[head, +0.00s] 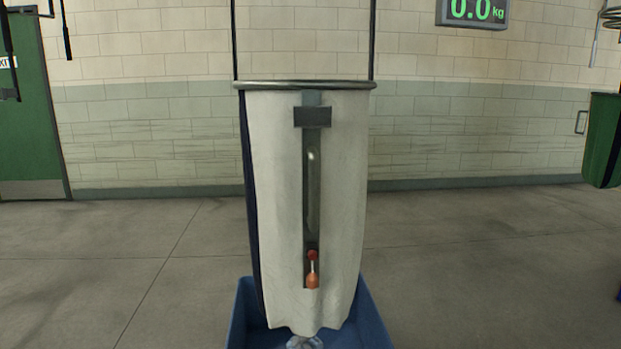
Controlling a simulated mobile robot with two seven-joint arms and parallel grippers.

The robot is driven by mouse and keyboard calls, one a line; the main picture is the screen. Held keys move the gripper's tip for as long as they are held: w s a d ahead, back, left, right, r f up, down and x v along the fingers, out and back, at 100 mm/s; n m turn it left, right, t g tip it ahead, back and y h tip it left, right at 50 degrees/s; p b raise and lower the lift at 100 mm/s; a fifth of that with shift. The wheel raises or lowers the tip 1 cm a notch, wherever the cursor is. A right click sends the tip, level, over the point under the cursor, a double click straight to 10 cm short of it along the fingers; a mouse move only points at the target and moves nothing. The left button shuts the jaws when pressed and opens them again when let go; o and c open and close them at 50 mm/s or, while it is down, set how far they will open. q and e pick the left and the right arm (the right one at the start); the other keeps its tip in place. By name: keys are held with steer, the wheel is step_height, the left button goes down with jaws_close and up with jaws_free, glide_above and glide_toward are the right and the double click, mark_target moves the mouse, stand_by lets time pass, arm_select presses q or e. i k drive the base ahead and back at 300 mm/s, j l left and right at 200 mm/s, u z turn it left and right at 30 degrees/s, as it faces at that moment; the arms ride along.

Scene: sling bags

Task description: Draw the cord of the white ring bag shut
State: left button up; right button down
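The white ring bag (275,200) hangs upright in the middle of the head view. A metal ring (305,85) holds its top, hung from two dark straps. A dark vertical strip (312,140) runs down its front, with a dark block (312,116) near the top. Low on the strip are a red knob (312,254) and an orange piece (312,281) joined by a short pale link. The bag's wavy lower edge hangs into a blue bin. I cannot make out the cord's state. Neither of my grippers is in view.
The blue bin (366,318) stands under the bag, with a pale shiny thing (304,342) partly seen below the hem. A green bag (603,140) hangs at the right edge. A green door (30,120) and a scale display reading 0.0 kg (474,11) are behind. The floor on both sides is clear.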

mark_target(312, 278)
steer(key=i+l+u, duration=0.15)
steer(key=u, duration=0.2)
steer(key=i+l+u, duration=0.2)
steer(key=u, duration=0.2)
steer(key=i+l+u, duration=0.2)
steer(key=u, duration=0.15)
